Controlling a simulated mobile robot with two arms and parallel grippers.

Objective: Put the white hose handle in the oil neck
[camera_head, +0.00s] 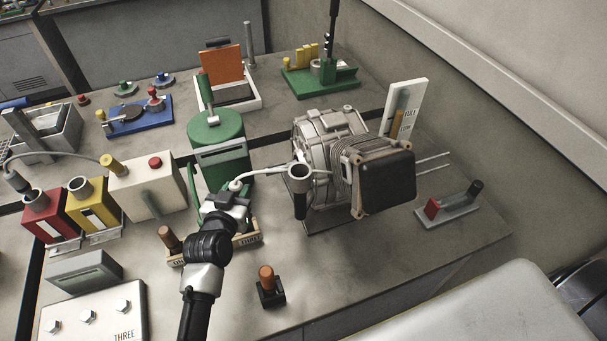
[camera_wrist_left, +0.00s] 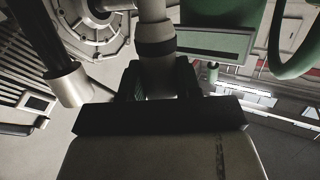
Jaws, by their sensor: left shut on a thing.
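My left gripper (camera_head: 234,203) is shut on the white hose handle (camera_head: 235,185), just in front of the green tank. The handle also shows between the dark fingers (camera_wrist_left: 155,85) in the left wrist view, as a pale rounded grip (camera_wrist_left: 155,38). The oil neck (camera_head: 299,184) is a pale, open-topped cup with a dark lower part, at the front left of the engine (camera_head: 333,132). In the left wrist view the neck (camera_wrist_left: 66,86) is left of the handle and apart from it. A thin white hose passes near the neck's top. The handle's lower end is hidden by my gripper. My right gripper is not in view.
The green tank (camera_head: 216,131) stands close behind my left gripper. A wooden rack (camera_head: 250,238) lies beneath it, and a brown-topped peg on a black base (camera_head: 268,285) stands in front. Red (camera_head: 46,214) and yellow (camera_head: 92,205) cans are left. Table right of the peg is clear.

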